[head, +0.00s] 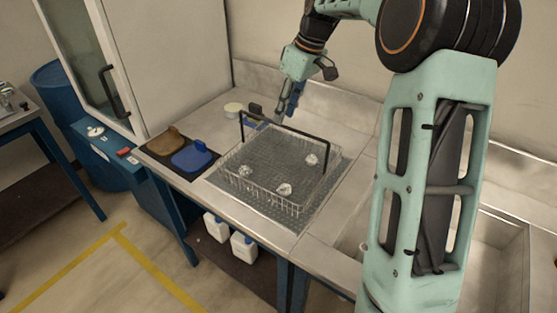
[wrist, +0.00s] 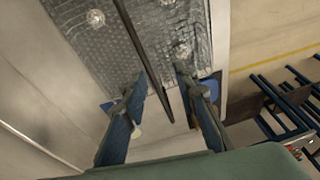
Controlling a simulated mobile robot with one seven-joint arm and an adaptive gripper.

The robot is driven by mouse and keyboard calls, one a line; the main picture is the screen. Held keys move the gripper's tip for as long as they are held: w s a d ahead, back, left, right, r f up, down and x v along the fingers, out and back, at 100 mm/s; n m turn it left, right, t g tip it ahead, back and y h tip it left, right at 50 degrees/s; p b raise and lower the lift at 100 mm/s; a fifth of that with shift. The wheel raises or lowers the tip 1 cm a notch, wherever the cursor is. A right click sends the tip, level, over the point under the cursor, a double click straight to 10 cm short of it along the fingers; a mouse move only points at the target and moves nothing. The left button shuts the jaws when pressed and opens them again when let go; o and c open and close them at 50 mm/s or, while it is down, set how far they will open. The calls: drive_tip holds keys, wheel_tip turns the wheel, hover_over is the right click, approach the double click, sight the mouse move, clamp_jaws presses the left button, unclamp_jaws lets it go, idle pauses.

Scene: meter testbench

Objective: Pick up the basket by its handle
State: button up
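The wire basket (head: 272,198) stands on the bench and holds several small shiny crumpled pieces. Its black handle (head: 305,134) stands upright above it as a long bar. My gripper (head: 283,113) is over the far side of the basket, by the handle bar. In the wrist view my gripper (wrist: 160,85) is open, with its two blue fingers apart. The handle bar (wrist: 138,45) runs between them in that view and touches neither finger visibly. How deep the bar sits between the fingers cannot be told.
A dark mat with a brown piece (head: 165,141) and a blue piece (head: 192,157) lies left of the basket. A small round container (head: 233,109) stands behind. A tall cabinet (head: 165,55) is at left, a sink (head: 490,250) at right.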

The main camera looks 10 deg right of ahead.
sight(281, 126)
drive_tip(key=w+d+r+y, duration=0.1)
drive_tip(key=d+r+y, duration=0.1)
drive_tip(key=d+r, duration=0.15)
drive_tip(key=shift+p+x, duration=0.8)
drive_tip(key=shift+x, duration=4.55)
drive_tip(key=shift+d+f, duration=0.1)
drive_tip(key=shift+d, duration=0.05)
clamp_jaws()
drive_tip(key=shift+w, duration=0.1)
